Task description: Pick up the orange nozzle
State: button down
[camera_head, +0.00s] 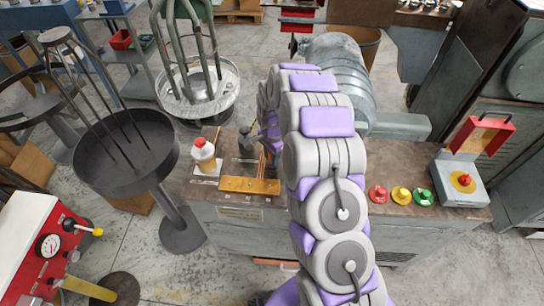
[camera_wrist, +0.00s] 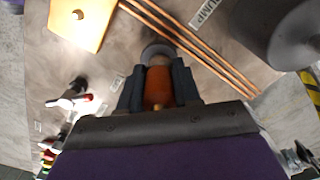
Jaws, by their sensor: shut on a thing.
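In the wrist view the orange nozzle (camera_wrist: 158,90) sits between the two dark fingers of my gripper (camera_wrist: 158,84), which are shut on it. A grey round part shows just beyond its far end; I cannot tell whether it is joined to the nozzle. The nozzle appears close to the bench top (camera_wrist: 110,65), but I cannot tell whether it touches it. In the head view my purple and grey arm covers most of that area, so the gripper and nozzle are not clear there.
Copper rods (camera_wrist: 190,45) lie beyond the nozzle. Red, yellow and green buttons (camera_head: 400,196) and a switch box (camera_head: 462,182) are at right.

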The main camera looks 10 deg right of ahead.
notch_tip(320, 180, up, 3)
jog(key=shift+r+p, duration=0.2)
jog(key=shift+p, duration=0.4)
jog(key=s+r+p, duration=0.1)
jog(key=s+p, duration=0.2)
jog(key=s, duration=1.3)
jog(key=r, duration=0.1)
jog(key=r+p, duration=0.1)
jog(key=r, duration=0.3)
jog(key=shift+a, duration=0.35)
